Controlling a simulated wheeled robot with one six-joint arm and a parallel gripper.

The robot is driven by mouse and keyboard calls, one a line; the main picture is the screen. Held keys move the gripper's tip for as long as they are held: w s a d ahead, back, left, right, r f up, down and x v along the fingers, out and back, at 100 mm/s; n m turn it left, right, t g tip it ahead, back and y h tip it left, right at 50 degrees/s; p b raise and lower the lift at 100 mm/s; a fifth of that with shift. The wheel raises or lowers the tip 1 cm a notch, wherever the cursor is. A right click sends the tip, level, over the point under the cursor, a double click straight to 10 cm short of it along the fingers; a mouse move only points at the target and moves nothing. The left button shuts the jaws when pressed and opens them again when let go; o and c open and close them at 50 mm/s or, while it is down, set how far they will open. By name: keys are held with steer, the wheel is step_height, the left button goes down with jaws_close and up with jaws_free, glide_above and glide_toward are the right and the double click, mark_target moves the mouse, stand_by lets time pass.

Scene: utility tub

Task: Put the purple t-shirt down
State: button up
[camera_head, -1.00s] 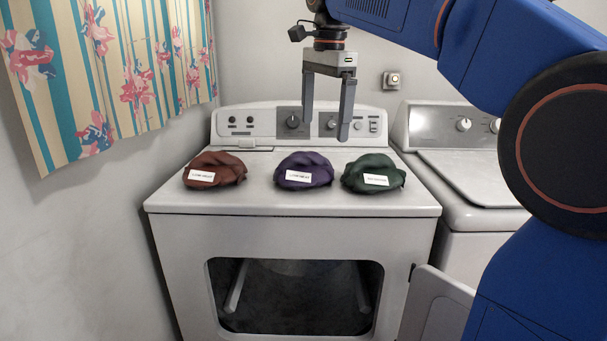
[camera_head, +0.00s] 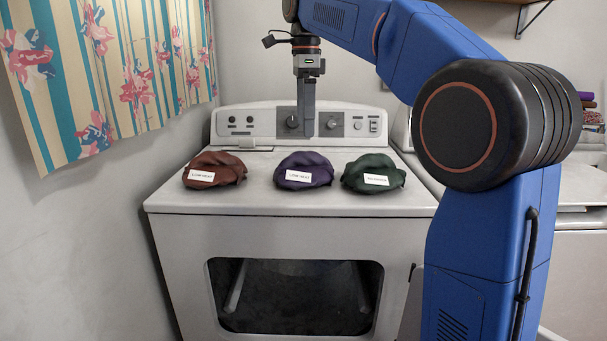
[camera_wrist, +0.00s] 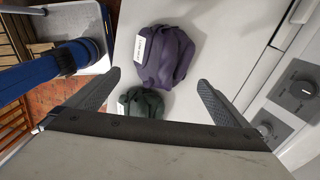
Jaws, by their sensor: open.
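The purple t-shirt (camera_head: 304,168) is a crumpled bundle with a white label, resting on the dryer top (camera_head: 290,200) between two other bundles. It also shows in the wrist view (camera_wrist: 170,55), ahead of the fingers. My gripper (camera_head: 308,128) hangs above and behind the purple t-shirt, in front of the control panel, and is seen edge-on. In the wrist view its two fingers (camera_wrist: 160,88) stand wide apart with nothing held between them. The gripper is apart from the cloth.
A brown-red bundle (camera_head: 215,168) lies left of the purple one and a dark green bundle (camera_head: 373,172) lies close on its right. The control panel (camera_head: 345,123) rises behind. The dryer's front opening (camera_head: 295,297) is dark. A curtain (camera_head: 120,60) hangs at left.

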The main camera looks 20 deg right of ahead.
mark_target(305, 166)
steer(key=f, duration=1.1)
steer(key=shift+s+f, duration=0.2)
steer(key=shift+f, duration=0.05)
steer(key=shift+c, duration=0.3)
steer(key=c, duration=1.2)
steer(key=shift+r, duration=0.3)
steer(key=c, duration=0.3)
step_height(305, 166, up, 10)
steer(key=shift+f, duration=0.25)
steer(key=shift+c, duration=1.2)
